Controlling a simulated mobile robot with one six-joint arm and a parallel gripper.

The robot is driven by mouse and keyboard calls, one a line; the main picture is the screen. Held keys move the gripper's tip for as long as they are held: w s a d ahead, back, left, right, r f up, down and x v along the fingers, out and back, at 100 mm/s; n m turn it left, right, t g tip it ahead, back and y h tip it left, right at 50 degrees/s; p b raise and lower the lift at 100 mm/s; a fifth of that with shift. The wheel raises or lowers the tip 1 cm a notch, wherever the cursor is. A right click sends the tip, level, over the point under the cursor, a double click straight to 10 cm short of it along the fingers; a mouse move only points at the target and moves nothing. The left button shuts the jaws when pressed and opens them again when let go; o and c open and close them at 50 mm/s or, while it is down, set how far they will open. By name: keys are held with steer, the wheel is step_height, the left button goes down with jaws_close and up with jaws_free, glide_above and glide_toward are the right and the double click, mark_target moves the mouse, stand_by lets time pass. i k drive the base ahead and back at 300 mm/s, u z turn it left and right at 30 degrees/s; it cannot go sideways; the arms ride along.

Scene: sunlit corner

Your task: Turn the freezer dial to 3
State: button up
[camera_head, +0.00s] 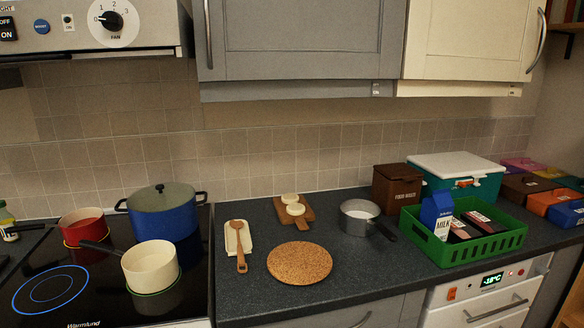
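A white appliance front (436,318) under the counter at the lower right carries a lit green display (492,280) that seems to read -18°C. An orange switch (452,293) is left of the display, and small red marks or lights are to its right. I cannot make out a numbered freezer dial on this panel. A black dial (112,21) labelled FAN, with numbers 0 to 3, is on the hood at the upper left; its pointer seems to face left, near 0. My gripper is not in view.
A green crate (510,243) holding a milk carton (437,214) stands on the counter above the appliance. A grey saucepan (358,217), round cork mat (300,262) and wooden board (309,215) are left of it. Pots, including a blue one (163,218), stand on the hob.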

mark_target(541, 269)
steer(key=k, duration=1.35)
steer(key=z, duration=0.4)
steer(key=i, duration=1.1)
steer(key=z, duration=0.6)
steer(key=i, duration=1.1)
steer(key=z, duration=0.05)
